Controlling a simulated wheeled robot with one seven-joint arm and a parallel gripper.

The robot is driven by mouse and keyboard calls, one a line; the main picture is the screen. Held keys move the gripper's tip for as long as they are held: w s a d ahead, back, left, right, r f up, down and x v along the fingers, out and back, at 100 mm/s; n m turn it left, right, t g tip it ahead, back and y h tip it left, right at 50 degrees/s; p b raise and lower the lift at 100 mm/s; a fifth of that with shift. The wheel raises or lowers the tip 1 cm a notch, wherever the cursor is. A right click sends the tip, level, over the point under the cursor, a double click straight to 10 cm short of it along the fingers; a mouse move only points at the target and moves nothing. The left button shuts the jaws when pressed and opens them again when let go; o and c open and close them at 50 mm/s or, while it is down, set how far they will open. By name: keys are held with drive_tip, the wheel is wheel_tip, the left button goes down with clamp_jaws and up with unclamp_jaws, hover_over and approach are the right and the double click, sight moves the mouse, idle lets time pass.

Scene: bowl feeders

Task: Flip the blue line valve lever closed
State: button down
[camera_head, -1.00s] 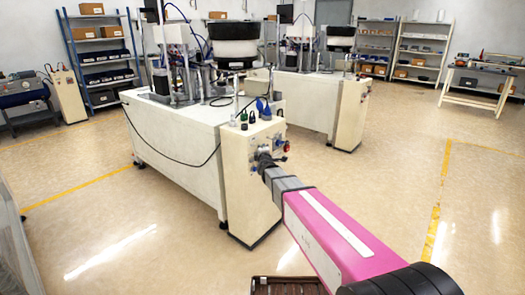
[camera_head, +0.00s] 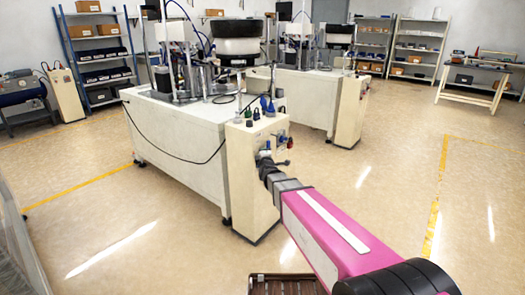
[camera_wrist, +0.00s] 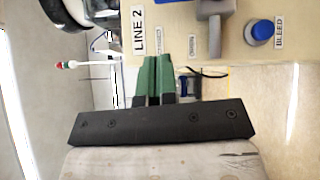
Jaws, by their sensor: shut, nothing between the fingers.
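My gripper (camera_wrist: 155,62) shows in the wrist view as two green fingers pressed together, shut and empty, in front of a cream panel (camera_wrist: 180,42). In the head view my gripper (camera_head: 264,160) is at the front of the cream cabinet (camera_head: 250,190), partly hidden by my arm. In the wrist view the panel carries a "LINE 2" label (camera_wrist: 139,31), a grey bar-like handle (camera_wrist: 209,20) and a round blue knob (camera_wrist: 260,31) beside a "BLEED" label. A blue part (camera_wrist: 187,87) shows just right of the fingers. I cannot tell which part is the blue line valve lever.
Blue and dark fittings (camera_head: 267,106) stand on top of the cabinet. A white bench (camera_head: 180,145) with a black bowl feeder (camera_head: 237,38) is to its left. A second bench (camera_head: 305,95) stands behind. The floor to the right is clear.

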drive_tip(key=s, duration=0.6)
drive_tip(key=shift+d, duration=0.35)
drive_tip(key=s+d+f+m+g, duration=0.9)
drive_tip(key=f+m+g, duration=0.1)
drive_tip(key=f, duration=0.2)
drive_tip(key=s+d+f+m+g+h, duration=0.1)
drive_tip(key=s+d+f+m+g, duration=0.1)
drive_tip(key=s+d+m+g, duration=0.2)
drive_tip(key=s+d+f+m+g+h, duration=0.1)
drive_tip(key=s+d+m+g, duration=0.3)
drive_tip(key=s, duration=0.7)
drive_tip(key=shift+d+f+m, duration=0.35)
drive_tip(key=shift+d+m, duration=0.5)
drive_tip(key=shift+m, duration=0.25)
